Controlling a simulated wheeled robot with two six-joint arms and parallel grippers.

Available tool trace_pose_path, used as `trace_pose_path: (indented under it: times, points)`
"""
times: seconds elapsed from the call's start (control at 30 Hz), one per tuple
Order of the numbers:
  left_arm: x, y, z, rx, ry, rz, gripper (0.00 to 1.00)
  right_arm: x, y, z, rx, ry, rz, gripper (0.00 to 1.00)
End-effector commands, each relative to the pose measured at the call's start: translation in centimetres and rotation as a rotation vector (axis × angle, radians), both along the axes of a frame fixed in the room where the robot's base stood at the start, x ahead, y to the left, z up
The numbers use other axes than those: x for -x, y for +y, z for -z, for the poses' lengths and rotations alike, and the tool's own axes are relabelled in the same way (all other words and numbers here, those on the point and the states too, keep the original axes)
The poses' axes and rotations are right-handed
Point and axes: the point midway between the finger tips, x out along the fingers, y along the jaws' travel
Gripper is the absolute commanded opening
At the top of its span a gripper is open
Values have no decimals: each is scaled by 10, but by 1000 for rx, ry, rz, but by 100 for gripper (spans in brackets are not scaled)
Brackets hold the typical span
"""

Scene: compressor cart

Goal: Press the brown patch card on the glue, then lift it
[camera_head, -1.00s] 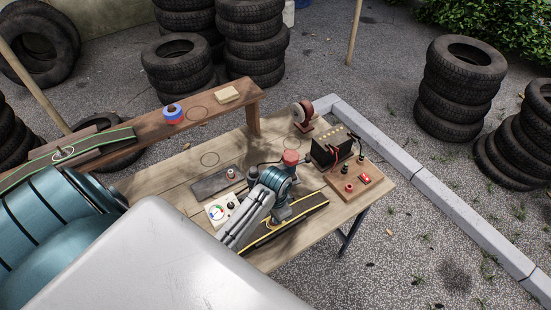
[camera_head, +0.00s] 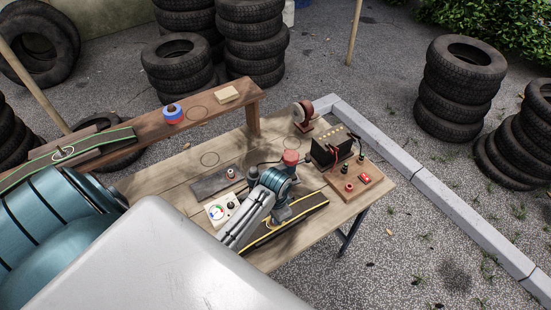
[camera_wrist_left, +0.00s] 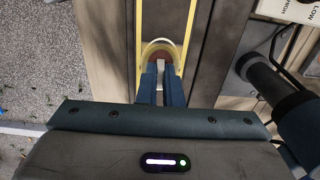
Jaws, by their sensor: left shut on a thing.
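A dark strip with yellow lines (camera_head: 298,219) lies on the wooden table; in the left wrist view it runs away under my left gripper. My left gripper (camera_wrist_left: 161,82) points down at the strip, its two blue fingers nearly together with a narrow pale thing between them. A small reddish-brown patch (camera_wrist_left: 159,55), seemingly the patch card, shows at the fingertips inside a pale yellow ring on the strip. The fingers hide most of it, so I cannot tell whether it touches glue. In the head view my left gripper (camera_head: 282,213) is low over the strip. My right gripper is not in view.
A black battery (camera_head: 332,148) and a wooden board with red and black terminals (camera_head: 353,184) stand to the right. A raised shelf (camera_head: 215,106) crosses the back left, with a blue-red roll (camera_head: 173,113).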

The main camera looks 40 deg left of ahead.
Motion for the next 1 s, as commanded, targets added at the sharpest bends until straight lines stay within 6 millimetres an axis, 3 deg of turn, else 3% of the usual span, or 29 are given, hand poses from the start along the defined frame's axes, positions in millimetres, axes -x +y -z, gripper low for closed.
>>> trace_pose_path:
  times: [0.27,1.0]
  points:
    - [0,0,-4,0,-1,0,0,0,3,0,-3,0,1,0]
    - [0,0,-48,-1,-1,0,0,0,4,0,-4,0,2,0]
